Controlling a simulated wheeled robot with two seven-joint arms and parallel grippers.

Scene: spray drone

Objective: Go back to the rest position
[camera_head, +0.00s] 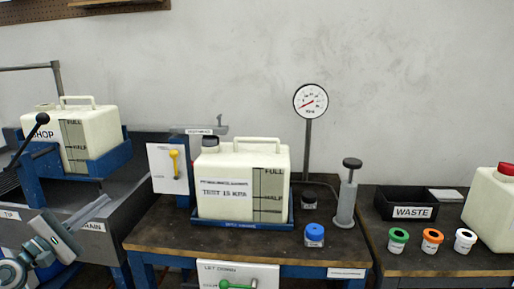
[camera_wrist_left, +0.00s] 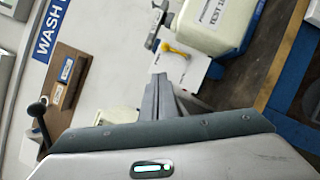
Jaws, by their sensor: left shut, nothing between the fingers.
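My left gripper (camera_head: 103,202) is at the lower left of the head view, in front of the grey drain bench. Its fingers point up and to the right, and it holds nothing. In the left wrist view the fingers of my left gripper (camera_wrist_left: 158,84) are together, with no object between them. The white tank marked TEST 15 KPA (camera_head: 222,205) stands upright in its blue tray (camera_head: 240,225) on the middle bench, to the right of the gripper and apart from it. My right gripper is in neither view.
A second white tank (camera_head: 95,120) sits in a blue cradle at the left, near a black-knobbed lever (camera_head: 42,119). A panel with a yellow handle (camera_head: 174,163) stands between the tanks. A gauge (camera_head: 310,101), a hand pump (camera_head: 346,205), a blue cap (camera_head: 314,235) and a waste bin (camera_head: 412,212) are further right.

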